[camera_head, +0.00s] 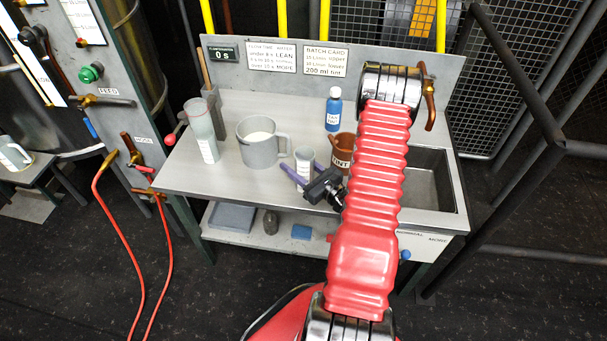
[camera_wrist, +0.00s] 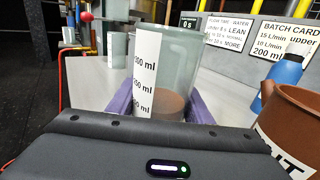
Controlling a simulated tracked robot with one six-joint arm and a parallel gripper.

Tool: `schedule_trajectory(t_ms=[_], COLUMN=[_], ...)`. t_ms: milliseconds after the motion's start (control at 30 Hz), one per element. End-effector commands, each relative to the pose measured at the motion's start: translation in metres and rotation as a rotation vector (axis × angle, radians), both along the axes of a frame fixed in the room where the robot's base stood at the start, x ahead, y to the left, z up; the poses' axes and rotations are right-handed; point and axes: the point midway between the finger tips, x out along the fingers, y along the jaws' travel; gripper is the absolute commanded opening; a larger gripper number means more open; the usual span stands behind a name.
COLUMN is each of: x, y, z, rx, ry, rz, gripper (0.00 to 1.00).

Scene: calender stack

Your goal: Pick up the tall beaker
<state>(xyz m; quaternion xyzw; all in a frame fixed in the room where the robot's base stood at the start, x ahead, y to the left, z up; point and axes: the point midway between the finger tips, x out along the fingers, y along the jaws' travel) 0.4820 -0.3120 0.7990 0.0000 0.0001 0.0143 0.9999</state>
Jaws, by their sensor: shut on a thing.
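My gripper (camera_head: 306,180) has its two purple fingers closed around a small clear graduated beaker (camera_head: 305,157). In the wrist view this beaker (camera_wrist: 181,65) stands upright between the fingers, its ml scale facing me; its lower part looks brownish and its foot is hidden by the gripper body. I cannot tell whether it touches the bench. A taller, narrow greenish beaker (camera_head: 202,130) with a white label stands upright at the bench's left side, apart from my gripper.
On the bench (camera_head: 225,180), a grey jug (camera_head: 258,151) with pale contents stands left of my gripper. A brown TINT pot (camera_head: 342,150) is close on the right, with a blue bottle (camera_head: 333,110) behind. A sink (camera_head: 430,185) is at the right. The bench's front left is clear.

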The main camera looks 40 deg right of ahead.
Motion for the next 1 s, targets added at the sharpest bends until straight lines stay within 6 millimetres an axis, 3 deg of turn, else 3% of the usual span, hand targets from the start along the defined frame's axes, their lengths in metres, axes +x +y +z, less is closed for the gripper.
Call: schedule_trajectory(t_ms=[567,1000], x=[0.000,0.000], y=[0.000,0.000], z=[0.006,0.030], rx=[-0.001,-0.002], ry=[-0.001,-0.001], rz=[0.000,0.000], gripper=[0.17,0.17])
